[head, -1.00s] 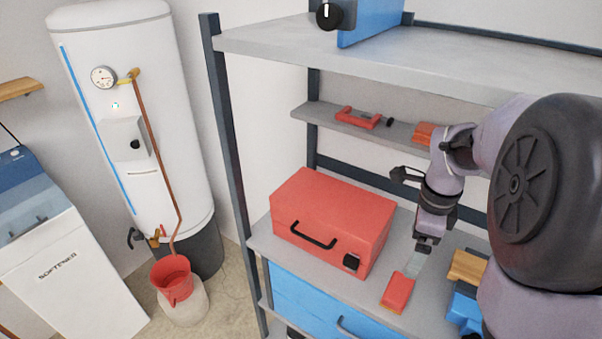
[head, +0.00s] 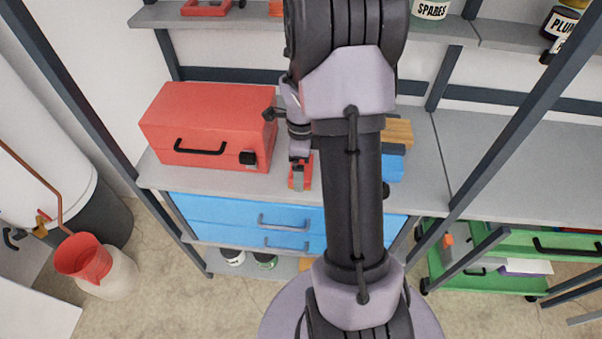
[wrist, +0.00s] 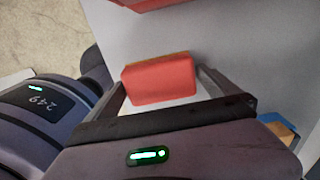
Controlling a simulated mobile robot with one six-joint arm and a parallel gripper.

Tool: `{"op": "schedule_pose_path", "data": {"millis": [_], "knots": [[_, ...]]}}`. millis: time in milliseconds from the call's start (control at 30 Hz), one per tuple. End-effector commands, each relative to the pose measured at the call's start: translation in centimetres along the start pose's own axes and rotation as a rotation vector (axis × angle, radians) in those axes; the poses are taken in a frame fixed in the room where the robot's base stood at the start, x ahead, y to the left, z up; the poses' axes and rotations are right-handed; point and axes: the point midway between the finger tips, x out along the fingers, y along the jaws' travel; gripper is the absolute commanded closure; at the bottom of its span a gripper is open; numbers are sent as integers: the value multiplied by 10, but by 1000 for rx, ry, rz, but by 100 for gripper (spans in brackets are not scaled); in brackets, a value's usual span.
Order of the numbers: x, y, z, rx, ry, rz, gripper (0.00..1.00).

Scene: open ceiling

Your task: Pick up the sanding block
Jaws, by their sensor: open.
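A red block with a thin tan edge, which looks like the sanding block (wrist: 160,82), lies on the grey shelf (wrist: 225,30). In the wrist view my gripper (wrist: 162,77) is open, with one finger on each side of the block and the far end of the block just beyond the fingertips. The right finger stands slightly apart from it; I cannot tell whether the left one touches. In the head view my gripper (head: 299,174) is over the block (head: 306,183), partly covering it, near the front of the shelf.
A red toolbox (head: 208,130) stands close to the left of my gripper. A wooden block (head: 398,132) and a blue object (head: 393,167) lie to the right, partly behind my arm. Blue drawers (head: 250,218) are below. The shelf farther right (head: 490,160) is clear.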

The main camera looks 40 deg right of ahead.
Motion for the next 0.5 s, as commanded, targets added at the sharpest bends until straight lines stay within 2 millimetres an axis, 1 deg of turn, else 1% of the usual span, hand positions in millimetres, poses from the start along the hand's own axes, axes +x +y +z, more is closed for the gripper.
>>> {"op": "schedule_pose_path", "data": {"millis": [33, 200, 233, 500], "knots": [[4, 0, 0, 0, 0, 1, 0], [3, 0, 0, 0, 0, 0, 0], [3, 0, 0, 0, 0, 0, 2], [2, 0, 0, 0, 0, 0, 54]]}}
